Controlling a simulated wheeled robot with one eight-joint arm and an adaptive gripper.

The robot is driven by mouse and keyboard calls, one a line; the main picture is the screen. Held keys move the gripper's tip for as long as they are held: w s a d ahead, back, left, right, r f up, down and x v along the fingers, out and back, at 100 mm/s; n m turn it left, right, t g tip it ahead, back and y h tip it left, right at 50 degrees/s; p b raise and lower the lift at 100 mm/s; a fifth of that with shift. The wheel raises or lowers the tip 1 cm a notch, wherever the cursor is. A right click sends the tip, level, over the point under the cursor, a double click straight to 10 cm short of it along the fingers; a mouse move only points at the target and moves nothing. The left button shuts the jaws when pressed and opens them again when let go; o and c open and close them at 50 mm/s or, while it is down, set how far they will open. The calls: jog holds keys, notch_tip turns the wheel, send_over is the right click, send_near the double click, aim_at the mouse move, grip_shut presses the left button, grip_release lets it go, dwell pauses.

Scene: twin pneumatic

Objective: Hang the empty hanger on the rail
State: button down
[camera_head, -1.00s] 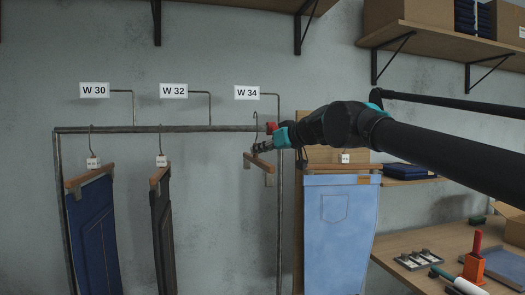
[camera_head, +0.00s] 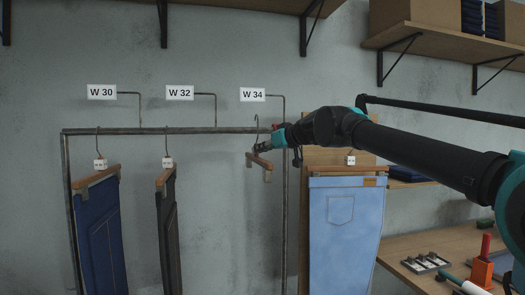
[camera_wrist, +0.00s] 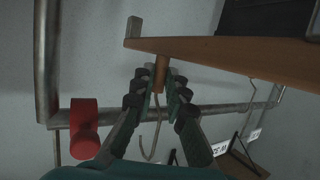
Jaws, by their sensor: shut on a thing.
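The empty hanger (camera_head: 262,163), a wooden bar with clips and a thin wire hook, is near the right end of the metal rail (camera_head: 190,131), below the W 34 sign (camera_head: 252,95). My gripper (camera_head: 264,146) is shut on the hanger's neck, just below rail height. The hook top shows above the rail line; I cannot tell whether it rests on the rail. In the wrist view, both fingers (camera_wrist: 160,85) close around the neck, and the hook (camera_wrist: 152,138) crosses near the rail (camera_wrist: 215,107).
Dark blue trousers (camera_head: 102,225) and dark trousers (camera_head: 166,220) hang to the left under W 30 and W 32. Light blue jeans (camera_head: 342,225) hang at the right before a wooden board. A red piece (camera_wrist: 84,128) sits near the rail's end.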

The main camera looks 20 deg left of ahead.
jog(key=shift+w+a+f, duration=0.25)
jog(key=shift+w+f, duration=0.15)
jog(key=shift+f, duration=0.15)
jog(key=shift+w+a+f, duration=0.25)
jog(key=shift+w+f, duration=0.1)
jog(key=shift+f, duration=0.25)
jog(key=shift+w+a+f, duration=0.25)
jog(key=shift+w+f, duration=0.15)
jog(key=shift+f, duration=0.15)
jog(key=c, duration=1.5)
grip_release()
jog(key=shift+o, duration=0.2)
